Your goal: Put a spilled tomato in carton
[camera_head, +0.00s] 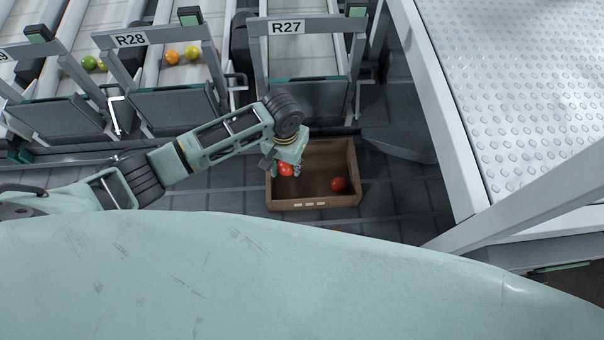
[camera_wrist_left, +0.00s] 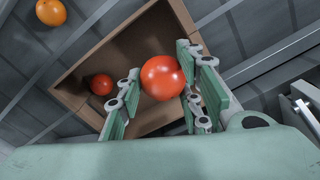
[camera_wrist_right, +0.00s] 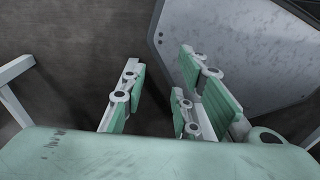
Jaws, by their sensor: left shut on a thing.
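My left gripper (camera_head: 284,166) is shut on a red tomato (camera_wrist_left: 162,78), held between its fingers in the left wrist view. In the head view the held tomato (camera_head: 287,170) shows below the gripper, over the left part of the open brown carton (camera_head: 345,201). Another red tomato (camera_head: 340,185) lies inside the carton at the right. The carton (camera_wrist_left: 140,45) and that tomato (camera_wrist_left: 101,84) show behind the fingers in the left wrist view. An orange tomato (camera_wrist_left: 50,12) lies on the floor outside the carton. My right gripper (camera_wrist_right: 157,75) is open and empty in the right wrist view.
Dark floor surrounds the carton. A grey panel (camera_wrist_right: 235,45) is near my right gripper.

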